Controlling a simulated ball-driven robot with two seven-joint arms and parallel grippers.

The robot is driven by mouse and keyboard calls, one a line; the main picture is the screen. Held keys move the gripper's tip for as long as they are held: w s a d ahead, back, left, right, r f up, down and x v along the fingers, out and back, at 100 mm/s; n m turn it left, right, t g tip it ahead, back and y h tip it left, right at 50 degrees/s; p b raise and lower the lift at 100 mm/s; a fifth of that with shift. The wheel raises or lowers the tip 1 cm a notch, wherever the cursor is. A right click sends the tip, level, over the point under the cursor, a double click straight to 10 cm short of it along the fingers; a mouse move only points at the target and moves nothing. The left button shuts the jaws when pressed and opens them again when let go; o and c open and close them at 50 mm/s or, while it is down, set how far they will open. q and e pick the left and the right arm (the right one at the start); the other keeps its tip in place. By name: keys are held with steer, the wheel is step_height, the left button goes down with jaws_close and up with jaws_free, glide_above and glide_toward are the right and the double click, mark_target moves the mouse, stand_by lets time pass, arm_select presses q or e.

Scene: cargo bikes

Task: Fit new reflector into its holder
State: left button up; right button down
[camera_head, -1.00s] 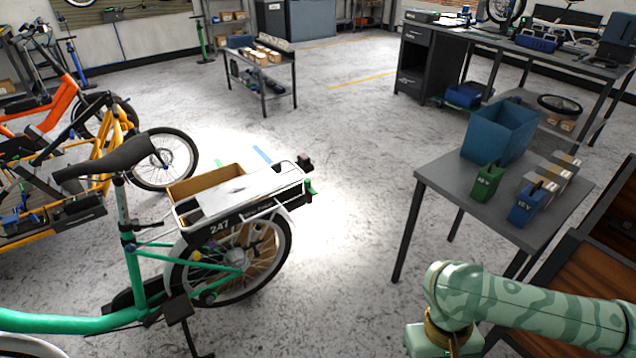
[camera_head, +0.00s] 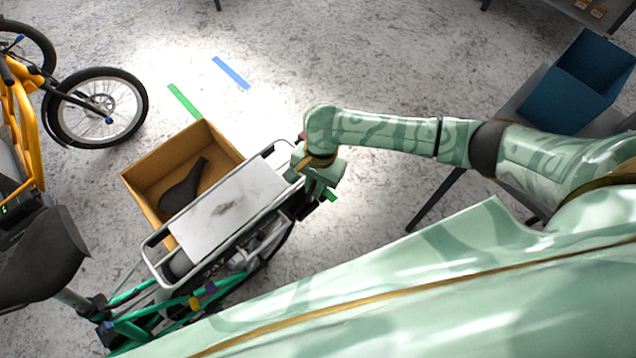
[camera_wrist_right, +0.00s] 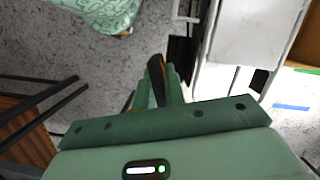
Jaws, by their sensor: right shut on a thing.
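The green bike's rear rack (camera_head: 222,208), with a pale plate on top, shows in the head view and at the upper right of the wrist view (camera_wrist_right: 240,35). My right gripper (camera_head: 320,188) is at the rack's rear end, pointing down. In the wrist view its fingers (camera_wrist_right: 160,85) are shut on a thin dark piece (camera_wrist_right: 156,68), seen nearly edge-on. I cannot tell from its look whether this is the reflector. The reflector holder at the rack's rear is not clearly visible behind my gripper. My left gripper is not in view.
An open cardboard box (camera_head: 145,165) with a dark object inside stands beside the rack. A blue bin (camera_head: 580,85) stands on the grey table at right. A yellow bike (camera_head: 28,135) is at left. Floor beyond the rack is free, with green and blue tape strips.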

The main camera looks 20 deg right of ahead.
steer(key=shift+w+a+f+m+t+b, duration=0.15)
steer(key=shift+w+a+f+m+b, duration=0.15)
steer(key=shift+f+m+b, duration=0.8)
steer(key=shift+w+a+f+m+t+b, duration=0.1)
steer(key=shift+w+a+f+m+b, duration=0.4)
steer(key=shift+f, duration=1.15)
steer(key=shift+s+a+f+m+t+b, duration=0.1)
steer(key=shift+a+f+m+t+b, duration=0.15)
steer(key=shift+f+b, duration=1)
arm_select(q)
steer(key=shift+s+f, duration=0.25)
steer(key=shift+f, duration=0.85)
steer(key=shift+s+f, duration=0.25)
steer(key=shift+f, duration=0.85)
arm_select(e)
steer(key=shift+w+f, duration=0.1)
steer(key=shift+f, duration=0.85)
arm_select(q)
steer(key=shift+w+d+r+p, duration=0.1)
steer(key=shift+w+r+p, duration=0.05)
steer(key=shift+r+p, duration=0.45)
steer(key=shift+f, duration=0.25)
arm_select(e)
steer(key=shift+f, duration=0.8)
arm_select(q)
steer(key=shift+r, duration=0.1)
arm_select(e)
steer(key=shift+r, duration=0.15)
